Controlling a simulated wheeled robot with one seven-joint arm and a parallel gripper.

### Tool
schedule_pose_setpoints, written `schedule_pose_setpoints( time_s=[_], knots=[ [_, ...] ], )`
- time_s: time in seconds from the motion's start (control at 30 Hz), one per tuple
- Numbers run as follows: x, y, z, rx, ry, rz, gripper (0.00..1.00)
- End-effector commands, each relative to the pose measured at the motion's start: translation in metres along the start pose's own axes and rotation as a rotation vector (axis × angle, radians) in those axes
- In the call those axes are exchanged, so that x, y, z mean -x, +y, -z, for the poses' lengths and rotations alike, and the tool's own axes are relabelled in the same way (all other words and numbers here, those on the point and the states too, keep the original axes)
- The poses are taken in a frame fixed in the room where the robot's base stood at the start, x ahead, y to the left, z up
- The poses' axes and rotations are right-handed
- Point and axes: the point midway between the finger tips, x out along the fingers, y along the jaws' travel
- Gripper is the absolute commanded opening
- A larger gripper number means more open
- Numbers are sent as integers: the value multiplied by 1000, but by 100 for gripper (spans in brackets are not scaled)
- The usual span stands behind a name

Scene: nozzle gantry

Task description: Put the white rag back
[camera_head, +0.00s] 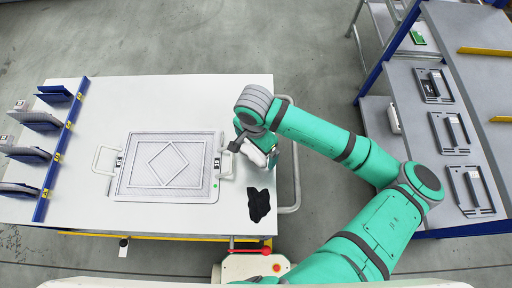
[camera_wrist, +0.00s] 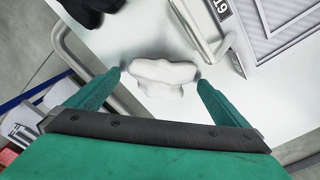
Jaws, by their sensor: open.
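The white rag (camera_wrist: 160,76) lies crumpled on the pale table top. In the wrist view it sits between and just beyond the spread fingers of my gripper (camera_wrist: 158,82), which is open. In the head view my gripper (camera_head: 258,160) is over the table's right part, and a bit of the white rag (camera_head: 256,156) shows beside it, the rest hidden by the gripper. I cannot tell from these views whether the fingers touch the rag.
A black rag (camera_head: 259,204) lies near the table's front right. A framed plate with handles (camera_head: 168,194) lies left of my gripper. A blue rack (camera_head: 60,150) lines the left edge. A shelf with metal fixtures (camera_head: 405,95) stands at right.

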Motion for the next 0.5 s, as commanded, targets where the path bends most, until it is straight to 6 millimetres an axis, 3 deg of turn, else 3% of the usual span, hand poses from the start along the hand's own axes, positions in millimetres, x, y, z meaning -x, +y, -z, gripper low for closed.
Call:
schedule_pose_setpoints(
  time_s=[0.17, 0.5],
  knots=[
    [12, 0, 0, 2, 1, 1, 100],
    [78, 0, 2, 1, 5, 1, 100]
  ],
)
